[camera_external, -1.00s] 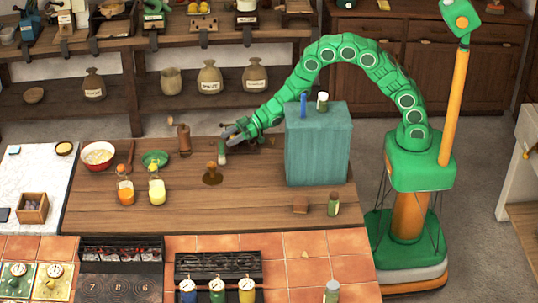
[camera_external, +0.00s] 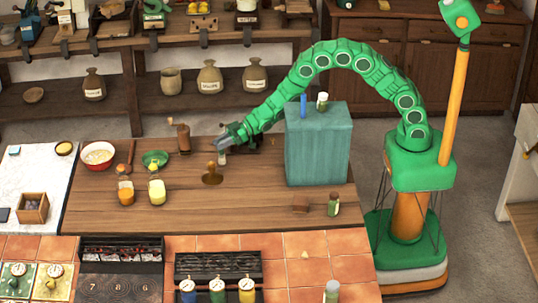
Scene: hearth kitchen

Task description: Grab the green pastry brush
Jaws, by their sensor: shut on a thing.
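The green pastry brush (camera_external: 222,159) looks upright on the wooden table. Only its pale lower part shows in the external view; its upper part is hidden by my gripper. My gripper (camera_external: 220,147) reaches in low from the right and is shut on the brush's upper part. I cannot tell whether the brush touches the table.
A brown stand-like object (camera_external: 212,173) is just in front of the brush. A wooden mill (camera_external: 184,138) and a green bowl (camera_external: 155,158) are to the left. A tall teal block (camera_external: 318,150) stands right, beneath my arm. The front middle of the table is clear.

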